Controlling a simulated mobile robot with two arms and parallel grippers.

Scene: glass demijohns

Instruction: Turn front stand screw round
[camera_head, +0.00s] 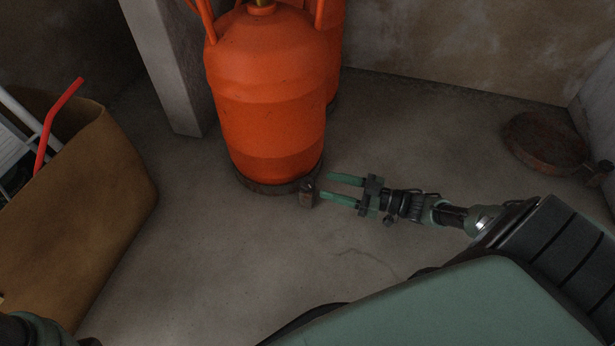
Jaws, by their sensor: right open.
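An orange gas cylinder (268,100) stands upright on a dark, low round stand (262,186), of which only the rim shows. A small brown block-like piece (308,193), which seems to be the stand's screw fitting, sticks out at the rim's front right. My right gripper (325,186) comes in from the right with its two green fingers apart. Its fingertips are just right of that piece, with the lower one very near it; I cannot tell whether they touch. Nothing shows between the fingers. My left gripper is not in view.
A second orange cylinder (333,50) stands behind the first. A grey post (170,70) is left of them. A brown bag (90,215) with a red bent tube (58,122) stands at left. A rusty round stand (545,143) lies at right. The middle floor is clear.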

